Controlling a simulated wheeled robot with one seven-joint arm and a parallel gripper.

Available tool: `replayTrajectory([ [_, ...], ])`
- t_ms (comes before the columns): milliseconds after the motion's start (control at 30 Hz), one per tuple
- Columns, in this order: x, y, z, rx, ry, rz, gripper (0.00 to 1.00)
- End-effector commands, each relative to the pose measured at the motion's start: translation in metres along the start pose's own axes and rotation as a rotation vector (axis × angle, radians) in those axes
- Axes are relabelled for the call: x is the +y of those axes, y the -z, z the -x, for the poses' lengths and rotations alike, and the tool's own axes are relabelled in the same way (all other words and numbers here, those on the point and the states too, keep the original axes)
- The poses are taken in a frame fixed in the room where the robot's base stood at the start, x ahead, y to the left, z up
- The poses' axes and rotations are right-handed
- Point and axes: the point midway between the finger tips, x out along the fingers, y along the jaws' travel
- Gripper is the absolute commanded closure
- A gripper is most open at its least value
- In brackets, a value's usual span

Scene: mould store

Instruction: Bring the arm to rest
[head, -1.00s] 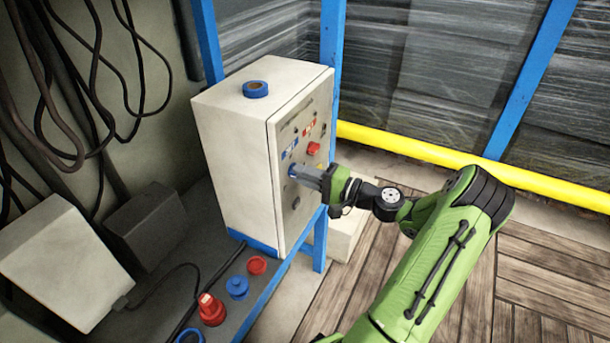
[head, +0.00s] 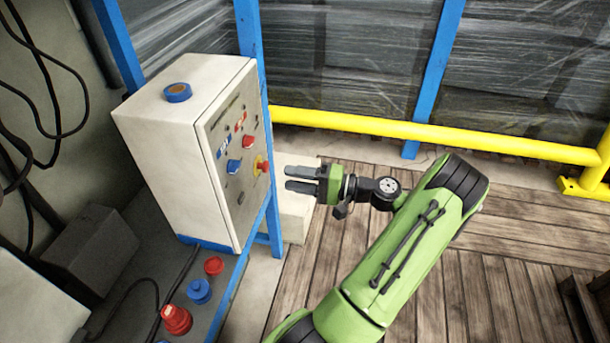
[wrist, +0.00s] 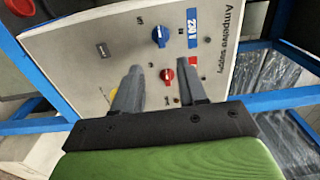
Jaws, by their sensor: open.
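My gripper (head: 300,179) is open and empty, in the air to the right of the control cabinet's front panel. Its two grey fingers point left toward the panel, with a gap between fingertips and panel. The arm is green and black and reaches in from the bottom. In the wrist view, the open gripper (wrist: 160,85) faces the panel (wrist: 80,45). A blue knob (wrist: 160,36) and a red knob (wrist: 168,75) show beyond the fingers, apart from them. The cabinet (head: 165,150) is a pale box on a bench.
A roll of blue tape (head: 177,93) lies on the cabinet. Red and blue parts, including a blue one (head: 199,291), stand on the bench (head: 240,285). Blue posts (head: 437,75) and a yellow rail (head: 440,134) stand behind. The wooden floor (head: 500,270) to the right is open.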

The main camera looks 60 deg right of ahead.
Motion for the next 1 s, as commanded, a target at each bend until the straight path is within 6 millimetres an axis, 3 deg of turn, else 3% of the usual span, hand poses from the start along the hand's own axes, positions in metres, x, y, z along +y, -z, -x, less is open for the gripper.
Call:
replayTrajectory([
  [100,-0.001,0.001,0.019,0.002,0.0,-0.001,0.58],
  [200,0.0,0.0,0.025,0.001,-0.001,-0.001,0.58],
  [800,0.0,0.0,0.025,-0.002,-0.002,-0.001,0.58],
  [867,-0.002,-0.003,0.017,-0.026,-0.025,0.004,0.58],
  [1000,-0.018,-0.032,-0.04,-0.213,-0.235,0.055,0.58],
])
